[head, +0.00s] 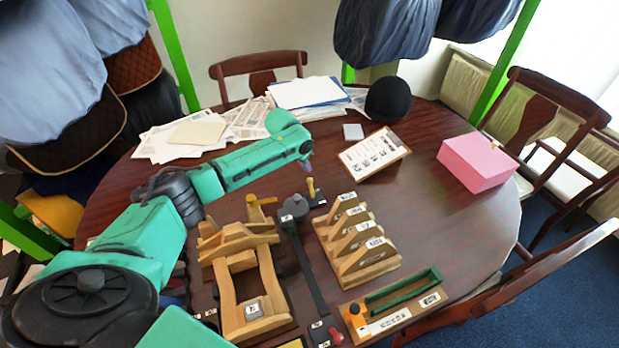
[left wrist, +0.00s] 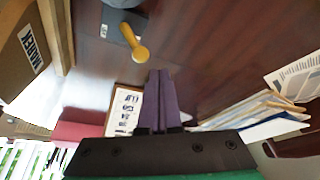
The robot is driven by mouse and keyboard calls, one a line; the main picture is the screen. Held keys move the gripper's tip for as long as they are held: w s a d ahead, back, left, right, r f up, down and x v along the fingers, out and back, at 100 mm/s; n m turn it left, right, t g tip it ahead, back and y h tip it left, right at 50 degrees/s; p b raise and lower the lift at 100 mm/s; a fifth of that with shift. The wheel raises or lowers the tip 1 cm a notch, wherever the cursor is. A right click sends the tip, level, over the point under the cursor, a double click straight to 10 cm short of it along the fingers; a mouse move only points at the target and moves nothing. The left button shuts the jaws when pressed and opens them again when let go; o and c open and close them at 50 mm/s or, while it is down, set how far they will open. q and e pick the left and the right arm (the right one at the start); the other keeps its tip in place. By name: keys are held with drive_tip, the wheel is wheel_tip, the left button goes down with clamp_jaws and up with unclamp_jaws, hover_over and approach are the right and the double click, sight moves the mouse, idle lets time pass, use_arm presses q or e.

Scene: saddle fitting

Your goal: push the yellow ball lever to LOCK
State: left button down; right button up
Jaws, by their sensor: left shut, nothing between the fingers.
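The yellow ball lever (head: 311,187) stands up from a small dark base (head: 317,201) near the middle of the table. In the left wrist view the lever (left wrist: 132,42) shows with its round yellow end towards the fingertips, and its base (left wrist: 122,20) is at the top edge. My left gripper (head: 308,166) is shut and empty, just behind the lever in the head view. The lettering on the base is too small to read. My right gripper is out of view.
A wooden saddle frame (head: 234,262) and a labelled wooden rack (head: 355,238) stand in front of the lever. A tray with a green slot (head: 400,292), a clipboard (head: 373,153), a pink box (head: 477,161) and a black helmet (head: 388,100) lie around. The table right of the rack is bare.

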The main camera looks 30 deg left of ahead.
sight(309, 180)
use_arm(q)
drive_tip(key=shift+f+b, duration=0.55)
drive_tip(key=shift+f, duration=1)
idle(0.5)
drive_tip(key=shift+s+d+r+p, duration=0.1)
drive_tip(key=shift+s+d+p, duration=0.05)
drive_tip(key=shift+p, duration=0.15)
drive_tip(key=shift+s+d+p, duration=0.5)
drive_tip(key=shift+p, duration=0.25)
drive_tip(key=shift+s+d+p, duration=0.75)
drive_tip(key=shift+d+p, duration=0.15)
drive_tip(key=shift+p, duration=0.45)
drive_tip(key=shift+w+a+b, duration=0.4)
drive_tip(key=shift+w+a, duration=0.05)
drive_tip(key=shift+a, duration=0.05)
wheel_tip(309, 180, up, 7)
drive_tip(key=p, duration=0.7)
drive_tip(key=shift+p, duration=0.3)
